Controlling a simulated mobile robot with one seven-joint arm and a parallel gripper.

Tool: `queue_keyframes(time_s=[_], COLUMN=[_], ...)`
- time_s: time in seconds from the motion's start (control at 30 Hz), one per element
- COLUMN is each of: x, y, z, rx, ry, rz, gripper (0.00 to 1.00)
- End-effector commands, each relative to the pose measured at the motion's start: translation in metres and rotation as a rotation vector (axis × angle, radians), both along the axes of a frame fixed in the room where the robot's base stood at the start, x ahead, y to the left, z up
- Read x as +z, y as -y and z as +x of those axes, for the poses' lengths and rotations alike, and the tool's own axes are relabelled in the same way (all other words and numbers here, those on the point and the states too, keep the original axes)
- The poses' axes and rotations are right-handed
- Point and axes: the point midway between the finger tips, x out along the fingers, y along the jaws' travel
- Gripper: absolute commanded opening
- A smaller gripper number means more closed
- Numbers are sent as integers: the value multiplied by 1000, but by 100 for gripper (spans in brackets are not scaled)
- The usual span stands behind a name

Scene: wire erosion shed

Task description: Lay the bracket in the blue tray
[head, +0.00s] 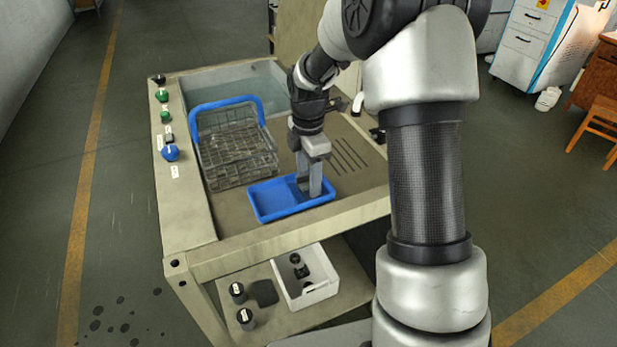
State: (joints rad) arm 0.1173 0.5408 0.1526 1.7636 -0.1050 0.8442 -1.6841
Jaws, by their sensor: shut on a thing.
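The blue tray (275,199) lies on the worktop of the machine table, near its front edge. My gripper (311,187) points down over the right end of the tray, with its fingertips at or just above the tray floor. It is shut on a grey piece that I take to be the bracket (302,184). The bracket is small here and partly hidden by the fingers, so its shape and whether it touches the tray floor cannot be told.
A wire basket (236,158) with a blue handle stands just behind the tray. Knobs (170,152) line the left panel. Slots (350,154) mark the worktop at right. A white bin (310,292) and dark cylinders (246,319) are on the shelf below.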

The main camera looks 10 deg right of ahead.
Motion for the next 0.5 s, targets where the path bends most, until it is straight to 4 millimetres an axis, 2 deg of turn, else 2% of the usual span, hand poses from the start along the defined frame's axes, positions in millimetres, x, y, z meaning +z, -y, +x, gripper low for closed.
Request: queue_keyframes(time_s=[0.23,0.27,0.3,0.5], x=[-3,-3,-3,-3], y=[0,0,0,0], z=[0,0,0,0], rx=[0,-1,-1,-1], ry=[1,0,0,-1], rz=[0,0,0,0], gripper=[6,53,56,56])
